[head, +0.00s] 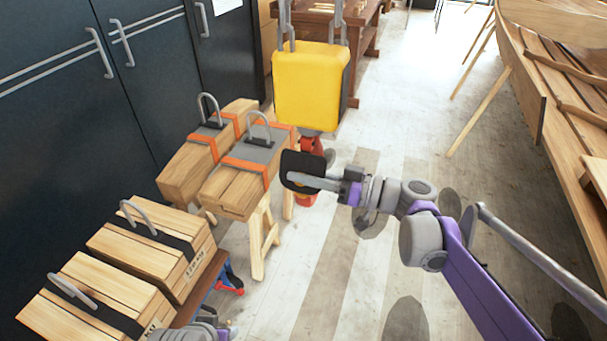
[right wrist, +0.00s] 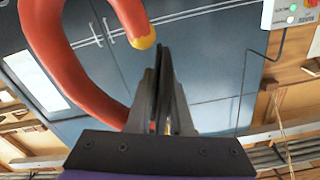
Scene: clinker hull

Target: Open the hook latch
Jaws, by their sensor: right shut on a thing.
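A red-orange crane hook (head: 312,144) hangs under a yellow block (head: 311,88) in the head view. My right gripper (head: 293,177) is at the hook and covers much of it. In the right wrist view the curved hook (right wrist: 50,60) fills the left side, and its yellow tip (right wrist: 144,40) is just left of my fingers. My right gripper (right wrist: 162,50) is shut there, with its fingers close together. The latch is mostly hidden between the fingers; I cannot tell its angle. My left gripper does not show; a grey part of my arm is at the bottom edge of the head view.
Strapped wooden weights (head: 232,188) with grey handles stand on trestles left of the hook. More wooden weights (head: 153,245) are at the lower left. Dark cabinets (head: 75,110) line the left side. A wooden boat hull (head: 550,75) stands at the right. The floor between is clear.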

